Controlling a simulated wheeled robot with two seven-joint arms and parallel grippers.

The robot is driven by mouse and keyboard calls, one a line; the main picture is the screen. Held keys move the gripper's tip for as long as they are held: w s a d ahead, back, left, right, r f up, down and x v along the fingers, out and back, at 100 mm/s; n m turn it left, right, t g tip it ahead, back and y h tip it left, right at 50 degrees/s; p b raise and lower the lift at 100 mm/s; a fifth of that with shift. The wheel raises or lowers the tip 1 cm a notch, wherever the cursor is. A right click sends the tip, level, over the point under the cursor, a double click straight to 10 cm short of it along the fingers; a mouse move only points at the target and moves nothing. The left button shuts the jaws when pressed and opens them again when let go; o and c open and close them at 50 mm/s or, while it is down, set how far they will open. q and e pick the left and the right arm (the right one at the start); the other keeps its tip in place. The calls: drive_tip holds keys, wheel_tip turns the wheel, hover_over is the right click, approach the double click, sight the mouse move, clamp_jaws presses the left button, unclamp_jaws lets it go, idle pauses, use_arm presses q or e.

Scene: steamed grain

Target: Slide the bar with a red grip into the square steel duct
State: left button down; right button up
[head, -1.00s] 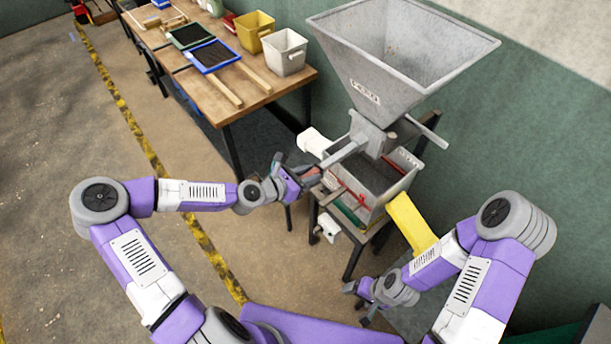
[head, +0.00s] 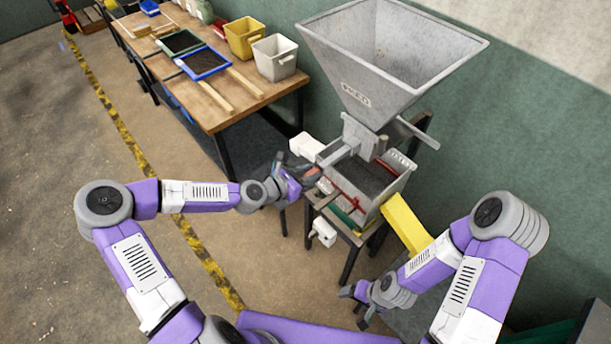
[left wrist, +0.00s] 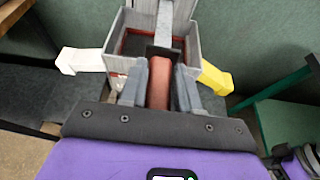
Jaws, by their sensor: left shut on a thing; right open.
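My left gripper (head: 309,174) is shut on the red grip (left wrist: 160,86) of the bar. The grip lies between both fingers in the left wrist view, with a dark plate at its far end. The steel bar (left wrist: 165,32) runs straight away from it. In the head view the bar (head: 338,155) slants up and right to the steel throat under the hopper, where the square duct (head: 360,131) appears to be. The bar's far end is not clear, so I cannot tell how deep it sits. My right gripper (head: 354,308) is open and empty, low and right of centre.
The grey hopper (head: 385,55) stands above an open steel box (head: 392,184) with dark contents. A yellow chute (head: 405,222) sticks out on the right, a white one (head: 306,147) on the left. A wooden workbench (head: 225,110) with trays and bins stands behind left. The floor at left is clear.

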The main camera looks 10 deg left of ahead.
sight(338, 153)
use_arm(q)
drive_tip(key=shift+w+d, duration=0.2)
drive_tip(key=shift+w, duration=0.05)
idle(0.3)
drive_tip(key=shift+w+d, duration=0.75)
drive_tip(key=shift+w, duration=0.2)
drive_tip(key=shift+w+d, duration=0.75)
drive_tip(key=shift+w, duration=0.2)
drive_tip(key=shift+w+d+b, duration=0.35)
drive_tip(key=shift+w+d, duration=0.65)
drive_tip(key=shift+w, duration=0.25)
drive_tip(key=shift+w+d+b, duration=0.3)
drive_tip(key=shift+w+d, duration=0.65)
drive_tip(key=shift+w, duration=0.3)
idle(1.0)
drive_tip(key=c, duration=0.8)
unclamp_jaws()
drive_tip(key=shift+o, duration=0.4)
